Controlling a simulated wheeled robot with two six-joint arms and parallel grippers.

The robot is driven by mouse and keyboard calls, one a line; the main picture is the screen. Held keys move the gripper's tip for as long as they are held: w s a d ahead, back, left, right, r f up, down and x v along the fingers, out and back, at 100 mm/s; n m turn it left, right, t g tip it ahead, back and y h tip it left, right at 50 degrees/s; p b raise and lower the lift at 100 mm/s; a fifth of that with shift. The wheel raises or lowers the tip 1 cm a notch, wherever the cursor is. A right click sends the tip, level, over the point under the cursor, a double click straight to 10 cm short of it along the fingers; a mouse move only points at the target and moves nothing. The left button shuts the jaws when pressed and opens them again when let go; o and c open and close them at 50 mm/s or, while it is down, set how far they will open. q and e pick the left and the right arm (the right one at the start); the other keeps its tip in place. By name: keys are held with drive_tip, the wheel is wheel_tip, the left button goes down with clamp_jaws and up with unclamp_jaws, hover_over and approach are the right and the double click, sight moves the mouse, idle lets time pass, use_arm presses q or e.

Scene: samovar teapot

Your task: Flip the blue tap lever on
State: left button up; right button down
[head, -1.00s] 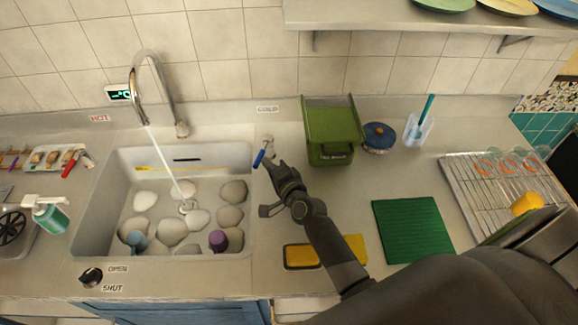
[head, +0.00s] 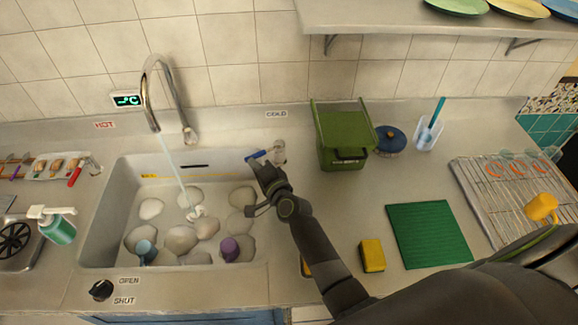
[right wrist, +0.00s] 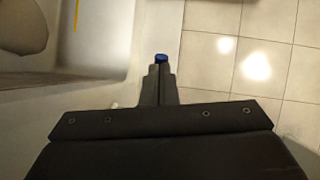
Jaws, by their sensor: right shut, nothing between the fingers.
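The blue tap lever (head: 256,155) sticks out to the left from a metal valve (head: 279,150) under the COLD label (head: 277,114), right of the sink. My right gripper (head: 259,168) is shut and empty, its tip right by the lever on the near side. In the right wrist view the blue lever end (right wrist: 161,58) shows just beyond the shut fingertips. I cannot tell whether they touch. Water runs from the curved faucet (head: 149,92) into the sink. My left gripper is not in view.
The sink (head: 110,205) holds several pale stones and cups. A green bin (head: 340,130) and a blue-lidded pot (head: 388,138) stand right of the valve. A yellow sponge (head: 372,255) and a green mat (head: 430,235) lie nearer. A dish rack (head: 475,195) is far right.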

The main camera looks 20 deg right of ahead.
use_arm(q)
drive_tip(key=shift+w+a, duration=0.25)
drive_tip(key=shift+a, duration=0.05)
use_arm(e)
drive_tip(key=shift+w+a+r, duration=0.1)
drive_tip(key=shift+w, duration=0.1)
drive_tip(key=shift+w+r, duration=0.1)
drive_tip(key=shift+r, duration=0.1)
